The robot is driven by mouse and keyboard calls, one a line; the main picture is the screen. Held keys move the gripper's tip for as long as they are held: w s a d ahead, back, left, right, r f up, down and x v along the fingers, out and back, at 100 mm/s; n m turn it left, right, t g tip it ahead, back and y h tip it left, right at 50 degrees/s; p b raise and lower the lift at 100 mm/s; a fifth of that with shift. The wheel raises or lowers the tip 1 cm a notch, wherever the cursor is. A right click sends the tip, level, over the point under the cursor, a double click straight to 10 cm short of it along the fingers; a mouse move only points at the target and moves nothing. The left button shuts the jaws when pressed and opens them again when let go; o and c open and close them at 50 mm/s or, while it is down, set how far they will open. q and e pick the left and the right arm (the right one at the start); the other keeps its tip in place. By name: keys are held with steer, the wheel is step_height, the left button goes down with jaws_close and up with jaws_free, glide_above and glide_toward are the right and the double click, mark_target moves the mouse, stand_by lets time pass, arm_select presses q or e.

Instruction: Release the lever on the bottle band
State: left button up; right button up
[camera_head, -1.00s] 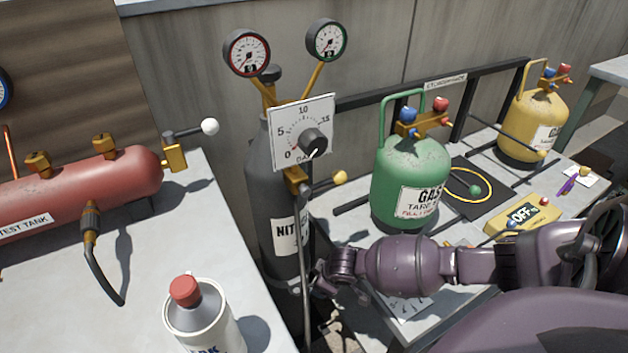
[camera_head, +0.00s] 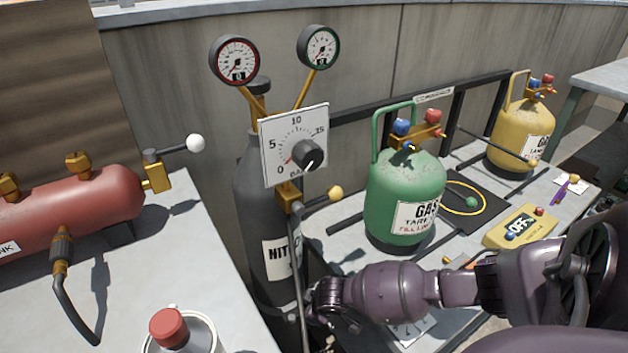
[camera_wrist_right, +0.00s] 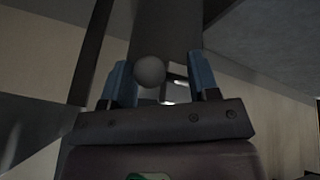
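The dark grey nitrogen bottle (camera_head: 258,215) stands in the gap between the two benches, with a dial plate and gauges at its top. The dark bottle-like cylinder (camera_wrist_right: 166,30) lies beyond the knob. Whether a finger touches the knob is unclear. My left gripper is not in view.
A green gas cylinder (camera_head: 400,195), a yellow one (camera_head: 517,135) and a yellow OFF box (camera_head: 520,228) stand on the right bench. A red tank (camera_head: 75,205) and a red-capped can (camera_head: 170,328) are on the left bench. A yellow-knobbed lever (camera_head: 335,192) juts from the bottle's valve.

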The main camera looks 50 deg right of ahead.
steer(key=shift+w+d+r, duration=0.1)
steer(key=shift+r, duration=0.05)
steer(key=c, duration=0.7)
